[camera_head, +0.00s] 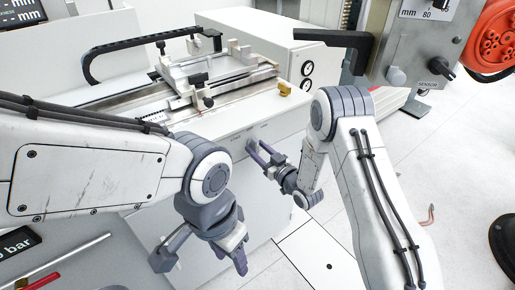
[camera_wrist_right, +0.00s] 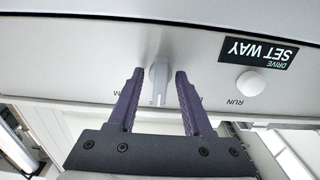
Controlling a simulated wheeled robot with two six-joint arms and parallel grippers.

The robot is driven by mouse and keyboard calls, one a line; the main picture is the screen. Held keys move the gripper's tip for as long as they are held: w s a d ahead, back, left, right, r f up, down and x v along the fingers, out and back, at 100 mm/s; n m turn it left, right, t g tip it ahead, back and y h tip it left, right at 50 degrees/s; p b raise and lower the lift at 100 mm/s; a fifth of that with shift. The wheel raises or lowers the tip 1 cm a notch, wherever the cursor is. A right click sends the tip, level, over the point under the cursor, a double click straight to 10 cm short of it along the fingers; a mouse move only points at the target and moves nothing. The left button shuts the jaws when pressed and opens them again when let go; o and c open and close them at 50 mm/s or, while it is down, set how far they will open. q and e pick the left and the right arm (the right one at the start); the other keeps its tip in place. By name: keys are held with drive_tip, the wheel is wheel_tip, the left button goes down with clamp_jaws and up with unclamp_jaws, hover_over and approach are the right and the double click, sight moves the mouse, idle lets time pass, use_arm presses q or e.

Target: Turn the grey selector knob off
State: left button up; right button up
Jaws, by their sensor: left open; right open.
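The grey selector knob (camera_wrist_right: 160,82) is on a light panel in the right wrist view. It is a small grey knob with a pale pointer line. My right gripper (camera_wrist_right: 155,75) is open, with one finger on each side of the knob and a visible gap to each. I cannot tell whether it touches. In the head view my right gripper (camera_head: 258,151) is at the front face of the white machine (camera_head: 225,125), and the knob cannot be made out clearly there. My left gripper (camera_head: 203,262) is open and empty, lower down in front of the machine.
A white RUN button (camera_wrist_right: 250,83) and a black DRIVE SET WAY label (camera_wrist_right: 258,51) are beside the knob. A tray holds a red-handled tool (camera_head: 38,281) at lower left.

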drive_tip(key=b+v, duration=0.1)
drive_tip(key=v, duration=0.8)
drive_tip(key=shift+s+d, duration=0.25)
drive_tip(key=s+a+r+n+g+h+p, duration=0.1)
drive_tip(key=s+a+r+g+h+p, duration=0.2)
drive_tip(key=s+a+r+g+h, duration=0.25)
drive_tip(key=s+d+r+g+h+p, duration=0.1)
drive_tip(key=s+r+g, duration=0.3)
drive_tip(key=s, duration=0.9)
drive_tip(key=s+d+r+g+h+p, duration=0.2)
drive_tip(key=s+r+g, duration=0.3)
drive_tip(key=s, duration=0.8)
drive_tip(key=shift+d+m+h, duration=0.4)
drive_tip(key=shift+d+h, duration=0.15)
drive_tip(key=shift+d, duration=0.05)
drive_tip(key=shift+r, duration=0.1)
